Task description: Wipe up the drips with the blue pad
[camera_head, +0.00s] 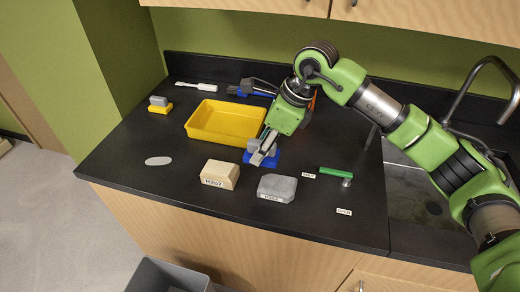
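The blue pad (275,159) lies flat on the black counter, right of the yellow tray. My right gripper (263,151) reaches down over it, its grey fingers at the pad's top. The fingers and the pad's grip overlap in view, so I cannot tell whether they are shut on it. One pale oval spot (158,160), which looks like a drip, lies on the counter at the left front. No other drips are clearly visible. My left gripper is not in view.
A yellow tray (207,138), a yellow pad (160,109), a white tool (196,86) and a blue-and-black device (250,88) stand behind. A beige block (220,174), grey stone (277,188) and green tool (335,172) lie in front. A sink (415,190) is right.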

